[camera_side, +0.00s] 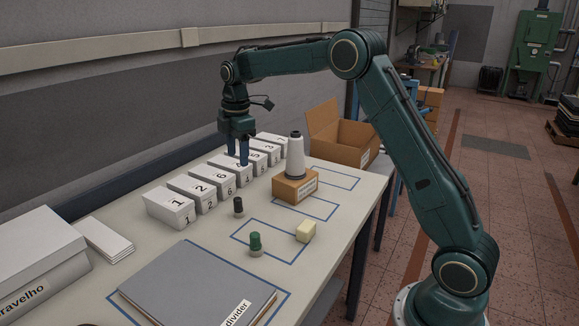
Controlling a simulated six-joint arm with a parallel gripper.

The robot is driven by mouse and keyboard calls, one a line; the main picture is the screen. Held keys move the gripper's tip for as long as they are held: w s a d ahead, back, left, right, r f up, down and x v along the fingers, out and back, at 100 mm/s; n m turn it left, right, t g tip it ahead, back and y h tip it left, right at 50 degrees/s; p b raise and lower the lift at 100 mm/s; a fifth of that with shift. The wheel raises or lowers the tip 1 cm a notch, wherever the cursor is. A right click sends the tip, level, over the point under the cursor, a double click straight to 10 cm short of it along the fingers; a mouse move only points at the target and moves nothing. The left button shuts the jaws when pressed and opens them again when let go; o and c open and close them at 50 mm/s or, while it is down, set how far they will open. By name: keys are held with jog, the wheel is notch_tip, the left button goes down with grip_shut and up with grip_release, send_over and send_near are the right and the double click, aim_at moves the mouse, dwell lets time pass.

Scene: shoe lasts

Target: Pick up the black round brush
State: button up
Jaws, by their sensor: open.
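A small upright piece with a black top, which looks like the black round brush (239,206), stands on the table in front of the numbered white boxes. My gripper (237,156) points down with its two fingers apart and empty. It is above the row of numbered boxes, higher than the black brush and behind it in the picture. The fingers do not touch the brush. A similar piece with a green top, perhaps a green brush (255,243), stands nearer the camera.
Several numbered white boxes (168,208) stand in a row at the back. A grey folder (198,285) lies in front. An open carton (338,135) is behind.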

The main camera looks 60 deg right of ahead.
jog(key=n, duration=0.2)
send_over(238, 198)
notch_tip(238, 198, down, 6)
jog(key=shift+d+g, duration=0.2)
jog(key=shift+g, duration=0.2)
jog(key=shift+w, duration=0.1)
jog(key=shift+f, duration=4.35)
jog(key=shift+f, duration=0.1)
jog(key=shift+a+f, duration=0.1)
jog(key=shift+f, duration=2.35)
jog(key=shift+c, duration=0.4)
jog(key=c, duration=0.9)
